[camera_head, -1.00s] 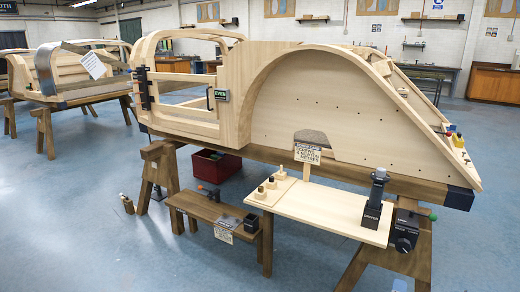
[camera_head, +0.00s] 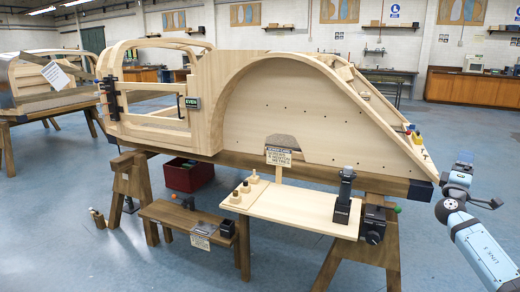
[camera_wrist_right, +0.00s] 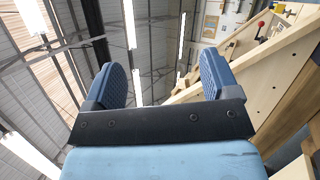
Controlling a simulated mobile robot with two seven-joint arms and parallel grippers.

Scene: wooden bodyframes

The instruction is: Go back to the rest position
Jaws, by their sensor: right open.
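My right gripper (camera_head: 463,172) is at the right edge of the head view, beside the low tail end of the wooden bodyframe (camera_head: 300,120). In the right wrist view my right gripper (camera_wrist_right: 165,85) has its two blue padded fingers wide apart with nothing between them. It points up toward the ceiling, and the wooden frame (camera_wrist_right: 265,75) shows on the right there. Whether it touches the frame cannot be told from the head view. My left gripper is in neither view.
A pale board (camera_head: 290,208) with pegs and a black driver stand (camera_head: 345,195) juts out at the front. A low wooden bench (camera_head: 185,218) stands left of it. A red crate (camera_head: 190,174) is under the frame. Blue floor is open at the front left and far right.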

